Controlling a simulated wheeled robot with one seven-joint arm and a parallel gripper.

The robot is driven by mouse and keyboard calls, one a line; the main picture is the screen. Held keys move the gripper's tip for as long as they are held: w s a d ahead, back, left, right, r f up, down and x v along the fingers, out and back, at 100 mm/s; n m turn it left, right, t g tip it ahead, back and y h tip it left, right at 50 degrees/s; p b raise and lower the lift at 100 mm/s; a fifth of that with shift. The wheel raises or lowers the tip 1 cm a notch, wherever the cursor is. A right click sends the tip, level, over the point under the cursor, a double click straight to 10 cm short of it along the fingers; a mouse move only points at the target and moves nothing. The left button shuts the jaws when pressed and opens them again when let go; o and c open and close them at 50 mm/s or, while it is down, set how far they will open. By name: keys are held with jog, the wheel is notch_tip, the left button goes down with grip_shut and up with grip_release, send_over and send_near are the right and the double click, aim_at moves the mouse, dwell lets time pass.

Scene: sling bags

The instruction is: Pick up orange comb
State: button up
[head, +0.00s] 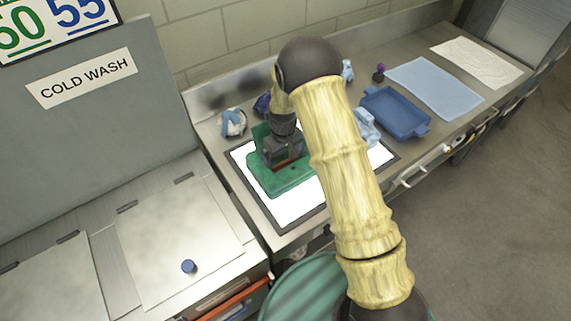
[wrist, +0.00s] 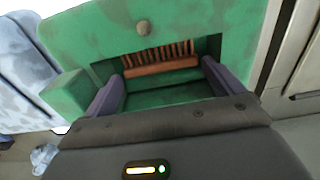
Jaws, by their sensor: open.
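The orange comb (wrist: 160,68) shows in the wrist view with its teeth up, inside a dark recess of a green holder (wrist: 85,38). In the head view the green holder (head: 267,183) stands on a white panel, and my gripper hides most of the comb. My gripper (wrist: 162,76) is open, with one purple-grey finger near each end of the comb. The fingers reach into the recess, and I cannot tell whether they touch the comb. My gripper also shows in the head view (head: 283,160), low over the green base.
A light blue item (head: 367,127) stands right of the holder, partly behind my arm. A blue-white item (head: 233,122) lies to its left. A blue tray (head: 396,113) and a light blue cloth (head: 436,86) lie farther right. The grey lid (head: 170,240) at front left is mostly clear.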

aim_at(283, 161)
jog(key=shift+s+d+f, duration=0.15)
jog(key=shift+s+f, duration=0.2)
jog(key=shift+f, duration=0.25)
jog(key=shift+c, duration=0.4)
jog(key=c, duration=0.8)
jog(key=shift+r, duration=0.1)
jog(key=shift+w+r+b, duration=0.25)
jog(key=shift+r+b, duration=0.05)
jog(key=shift+r, duration=0.2)
notch_tip(283, 161, up, 9)
jog(key=shift+w+r+b, duration=0.1)
jog(key=shift+b, duration=0.85)
